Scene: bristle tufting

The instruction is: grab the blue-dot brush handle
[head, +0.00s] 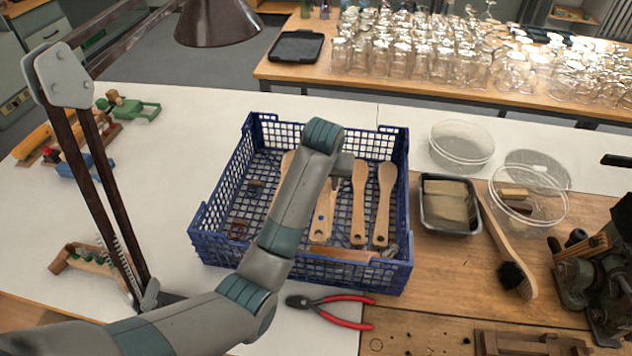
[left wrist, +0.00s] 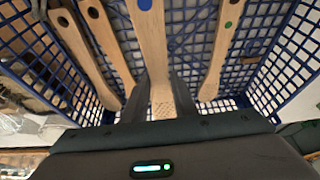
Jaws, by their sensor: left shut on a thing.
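The blue-dot brush handle (head: 322,228) is a pale wooden paddle lying in the blue mesh crate (head: 212,215). In the left wrist view the handle (left wrist: 153,45) runs between my fingers, its blue dot at the top edge of the picture. My left gripper (left wrist: 161,98) is shut on its broad end, where small tuft holes show. In the head view my left arm reaches over the crate, and my wrist hides part of the handle and most of the gripper (head: 343,166). My right gripper does not show.
Other wooden handles (head: 359,205) lie close to the right, and a green-dot one (left wrist: 221,50) lies beside my fingers. The crate walls surround them. Red-handled pliers (head: 340,323) lie in front of the crate. A metal tray (head: 425,222) and a long brush (head: 508,250) are to its right.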

